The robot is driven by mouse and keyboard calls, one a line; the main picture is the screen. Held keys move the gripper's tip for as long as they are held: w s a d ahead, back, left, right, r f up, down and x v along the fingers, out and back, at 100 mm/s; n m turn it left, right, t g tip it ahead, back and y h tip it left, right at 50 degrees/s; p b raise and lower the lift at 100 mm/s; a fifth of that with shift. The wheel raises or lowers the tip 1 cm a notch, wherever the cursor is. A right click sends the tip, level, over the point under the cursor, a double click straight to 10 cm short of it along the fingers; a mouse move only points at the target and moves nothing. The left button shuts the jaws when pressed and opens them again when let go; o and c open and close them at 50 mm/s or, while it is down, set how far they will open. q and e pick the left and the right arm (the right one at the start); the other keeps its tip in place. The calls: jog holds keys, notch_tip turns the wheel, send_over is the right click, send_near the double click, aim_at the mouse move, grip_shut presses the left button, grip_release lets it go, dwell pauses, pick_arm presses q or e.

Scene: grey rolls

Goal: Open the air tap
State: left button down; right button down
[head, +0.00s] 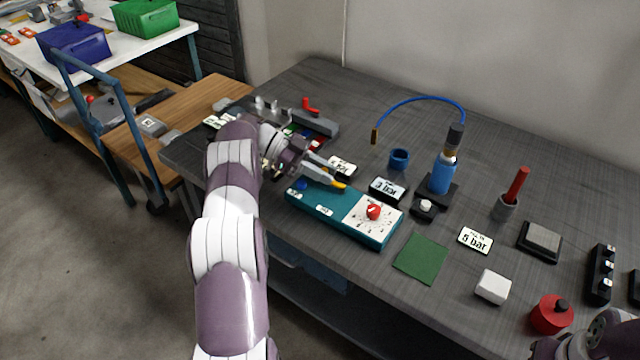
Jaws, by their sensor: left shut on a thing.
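My left gripper (334,181) reaches from the left to the back edge of the teal box (330,215). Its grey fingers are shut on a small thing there. A yellow end shows at the fingertips, but I cannot tell whether it is part of the finger or the held thing. A blue piece (301,185) sits at the box's left end, beside the fingers. The box has a red knob (374,211) on a white dial. A red lever (311,105) stands farther back, near a grey block. I cannot tell which part is the air tap. My right gripper's fingers are out of view.
A blue bottle (442,174) with a curved hose, a blue cup (399,158) and a "5 bar" card (475,240) are to the right. A green mat (421,258), white block (492,287) and red pot (552,314) lie nearer the front.

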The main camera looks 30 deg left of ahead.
pick_arm(q)
jog(key=shift+w+d+m+g+b, duration=0.15)
jog(key=shift+w+m+g+b, duration=0.2)
jog(key=shift+m+g+b, duration=0.35)
